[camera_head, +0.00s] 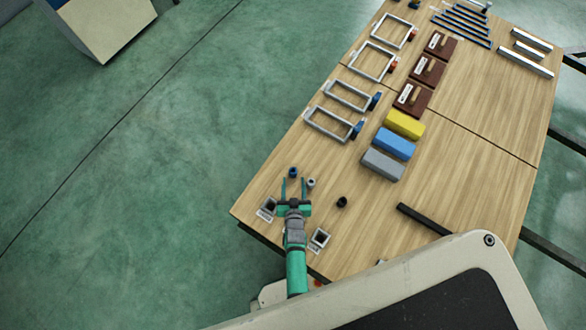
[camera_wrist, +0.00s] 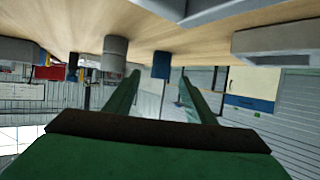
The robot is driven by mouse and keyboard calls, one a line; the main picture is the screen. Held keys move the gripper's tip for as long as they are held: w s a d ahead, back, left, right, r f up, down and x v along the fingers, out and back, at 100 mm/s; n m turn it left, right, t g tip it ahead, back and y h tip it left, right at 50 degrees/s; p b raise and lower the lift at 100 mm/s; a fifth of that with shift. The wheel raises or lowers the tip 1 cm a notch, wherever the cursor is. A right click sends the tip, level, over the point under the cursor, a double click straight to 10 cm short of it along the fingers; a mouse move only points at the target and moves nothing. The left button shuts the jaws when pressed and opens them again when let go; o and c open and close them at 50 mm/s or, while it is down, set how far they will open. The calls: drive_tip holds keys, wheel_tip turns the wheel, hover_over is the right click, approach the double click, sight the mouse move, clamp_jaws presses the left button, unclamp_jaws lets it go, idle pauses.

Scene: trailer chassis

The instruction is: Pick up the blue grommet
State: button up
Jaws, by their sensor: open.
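The blue grommet (camera_head: 293,172) is a small dark blue cylinder standing on the wooden table near its left edge. My gripper (camera_head: 293,185) is open and empty, low over the table, with its two green fingers pointing at the grommet. The grommet sits just beyond the fingertips, roughly centred between them. In the wrist view, which appears upside down, the blue grommet (camera_wrist: 161,65) hangs from the tabletop, in line with the gap between the fingers of my gripper (camera_wrist: 159,78). I cannot tell the exact distance between fingertips and grommet.
A grey grommet (camera_head: 311,183) stands close to the right finger and also shows in the wrist view (camera_wrist: 115,52). A black grommet (camera_head: 342,202) is farther right. Grey square holders (camera_head: 267,209) (camera_head: 319,240) flank my arm. Grey, blue and yellow blocks (camera_head: 394,143) lie farther up the table (camera_head: 450,190).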

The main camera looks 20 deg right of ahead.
sight(293, 175)
drive_tip(key=x, duration=0.4)
drive_tip(key=shift+w, duration=0.45)
drive_tip(key=c, duration=1.2)
